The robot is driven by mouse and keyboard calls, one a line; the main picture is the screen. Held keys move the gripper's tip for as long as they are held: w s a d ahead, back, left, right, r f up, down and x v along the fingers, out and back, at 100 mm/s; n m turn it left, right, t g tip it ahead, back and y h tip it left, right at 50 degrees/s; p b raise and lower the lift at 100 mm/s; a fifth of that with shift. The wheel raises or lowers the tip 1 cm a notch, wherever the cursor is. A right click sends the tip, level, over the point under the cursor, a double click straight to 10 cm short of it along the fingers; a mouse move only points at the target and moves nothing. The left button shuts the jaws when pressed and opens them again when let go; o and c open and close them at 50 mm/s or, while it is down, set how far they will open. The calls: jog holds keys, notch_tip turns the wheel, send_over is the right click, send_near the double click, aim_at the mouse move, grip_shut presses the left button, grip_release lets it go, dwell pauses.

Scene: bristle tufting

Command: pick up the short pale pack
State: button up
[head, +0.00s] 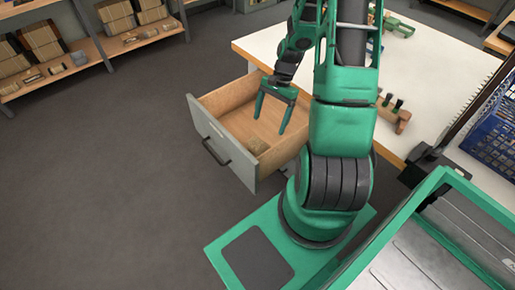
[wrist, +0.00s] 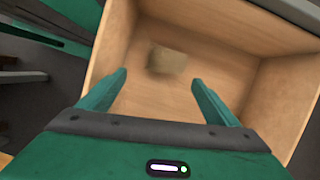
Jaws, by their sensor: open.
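A small pale tan pack (head: 257,146) lies on the floor of the open wooden drawer (head: 216,140), near its front panel. In the wrist view the pack (wrist: 168,60) shows beyond my fingertips, slightly blurred, on the bare floor of the drawer (wrist: 270,95). My gripper (head: 271,119) is open and points down over the drawer. In the wrist view its two green fingers (wrist: 159,78) are spread wide with nothing between them. The pack is apart from both fingers.
The drawer's walls surround the pack on all sides. A white table (head: 268,48) stands above the drawer, with a wooden block holding dark-handled tools (head: 394,112) on it. Shelves with brown bundles (head: 45,42) stand at the back left. The grey floor (head: 110,160) is clear on the left.

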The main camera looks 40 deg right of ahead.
aim_at(258, 144)
jog(key=shift+m+y, duration=0.4)
jog(key=shift+m, duration=0.1)
jog(key=x, duration=0.5)
jog(key=w+x, duration=0.1)
jog(key=x, duration=0.2)
jog(key=shift+d+f, duration=0.25)
jog(key=shift+a+x, duration=0.25)
jog(key=shift+x, duration=2.4)
jog(key=shift+w+r, duration=0.1)
jog(key=shift+w, duration=0.05)
jog(key=c, duration=1.1)
